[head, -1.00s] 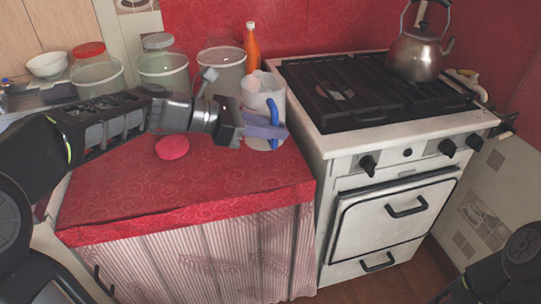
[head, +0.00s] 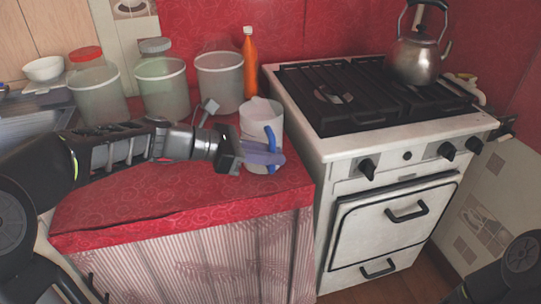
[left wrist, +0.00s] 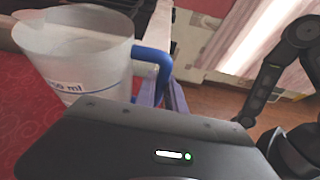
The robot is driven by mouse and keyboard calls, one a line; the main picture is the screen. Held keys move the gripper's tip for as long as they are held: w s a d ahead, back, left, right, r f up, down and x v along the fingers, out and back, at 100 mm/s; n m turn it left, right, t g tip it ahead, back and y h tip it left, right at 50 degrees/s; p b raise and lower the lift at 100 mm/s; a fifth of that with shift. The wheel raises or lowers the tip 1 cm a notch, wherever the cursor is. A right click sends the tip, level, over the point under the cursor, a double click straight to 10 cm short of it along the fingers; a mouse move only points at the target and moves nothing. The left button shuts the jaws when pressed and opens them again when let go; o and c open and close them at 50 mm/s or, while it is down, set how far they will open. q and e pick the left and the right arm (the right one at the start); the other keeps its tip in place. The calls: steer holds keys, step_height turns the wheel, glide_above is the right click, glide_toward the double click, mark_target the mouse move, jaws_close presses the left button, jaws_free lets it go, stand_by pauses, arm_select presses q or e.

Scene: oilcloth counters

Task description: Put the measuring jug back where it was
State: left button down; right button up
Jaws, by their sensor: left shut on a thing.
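The measuring jug (head: 257,112) is translucent white with a blue handle (head: 270,148). It stands upright over the right part of the red counter, near the stove. My left gripper (head: 264,156) is shut on the handle at the jug's near side. Whether the jug's base touches the cloth cannot be told, as the gripper covers part of it. In the left wrist view the jug (left wrist: 75,50) is at upper left, with printed ml marks, and its handle meets the purple fingers (left wrist: 160,93). My right gripper is not seen.
An orange bottle (head: 250,65) is behind the jug. The stove (head: 330,142) with a kettle (head: 416,58) is right. The front counter is clear.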

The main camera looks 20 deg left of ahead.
arm_select(q)
steer(key=c, duration=1.4)
jaws_free()
steer(key=shift+f, duration=0.15)
steer(key=shift+r, duration=0.25)
steer(key=p+v, duration=0.2)
steer(key=v, duration=1)
